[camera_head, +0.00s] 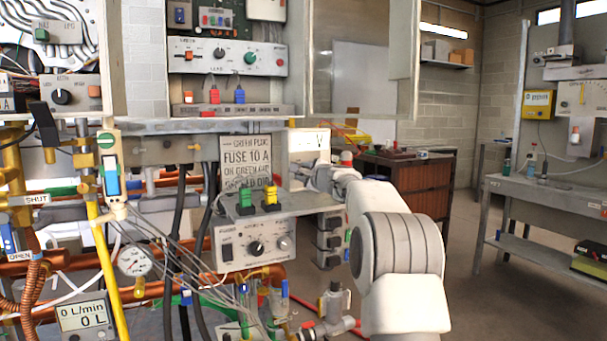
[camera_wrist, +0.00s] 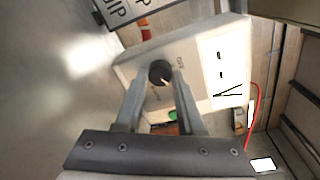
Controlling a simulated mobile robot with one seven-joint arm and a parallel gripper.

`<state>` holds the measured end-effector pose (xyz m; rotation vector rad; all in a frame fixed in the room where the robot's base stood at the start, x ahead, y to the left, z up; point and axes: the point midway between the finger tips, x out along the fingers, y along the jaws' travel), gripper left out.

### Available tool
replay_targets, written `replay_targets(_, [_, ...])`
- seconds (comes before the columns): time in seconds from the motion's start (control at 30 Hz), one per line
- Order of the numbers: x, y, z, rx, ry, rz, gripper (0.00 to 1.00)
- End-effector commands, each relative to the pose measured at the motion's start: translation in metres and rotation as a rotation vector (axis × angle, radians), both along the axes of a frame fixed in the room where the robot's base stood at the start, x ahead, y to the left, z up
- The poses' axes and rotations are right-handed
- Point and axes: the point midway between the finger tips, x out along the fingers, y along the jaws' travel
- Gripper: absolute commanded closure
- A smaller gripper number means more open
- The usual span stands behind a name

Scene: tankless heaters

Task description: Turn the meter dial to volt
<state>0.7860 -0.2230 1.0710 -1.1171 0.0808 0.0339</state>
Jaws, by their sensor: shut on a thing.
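The meter is a pale box with a white display panel (camera_wrist: 222,72) that shows dark marks, among them what looks like a V. Its round black dial (camera_wrist: 160,72) carries a light pointer mark aimed to the lower right in the wrist view. Small lettering is printed around the dial, with OFF seeming to be to its right. My gripper (camera_wrist: 158,82) is shut on the dial, with one finger on each side. In the head view the meter (camera_head: 309,140) shows behind my wrist, and my gripper there is mostly hidden.
A sign reading FUSE 10 A (camera_head: 246,162) stands left of the meter. A grey control box (camera_head: 252,247) with green and yellow parts on top sits below. A red cable (camera_wrist: 252,120) hangs beside the meter. Open floor lies to the right, before a grey workbench (camera_head: 545,192).

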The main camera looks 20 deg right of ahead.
Motion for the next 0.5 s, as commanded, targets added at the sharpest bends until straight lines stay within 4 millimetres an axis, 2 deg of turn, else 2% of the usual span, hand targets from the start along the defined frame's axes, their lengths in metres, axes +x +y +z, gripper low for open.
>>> replay_targets(0.07, [-0.0001, 0.0002, 0.0018, 0.0, -0.002, 0.0, 1.0])
replay_targets(0.1, [-0.0001, 0.0002, 0.0017, 0.0, -0.002, 0.0, 0.55])
replay_targets(0.23, [0.0, 0.0001, 0.0013, 0.001, -0.002, 0.0, 0.32])
replay_targets(0.5, [-0.0002, 0.0, 0.0005, 0.001, -0.001, -0.001, 0.32])
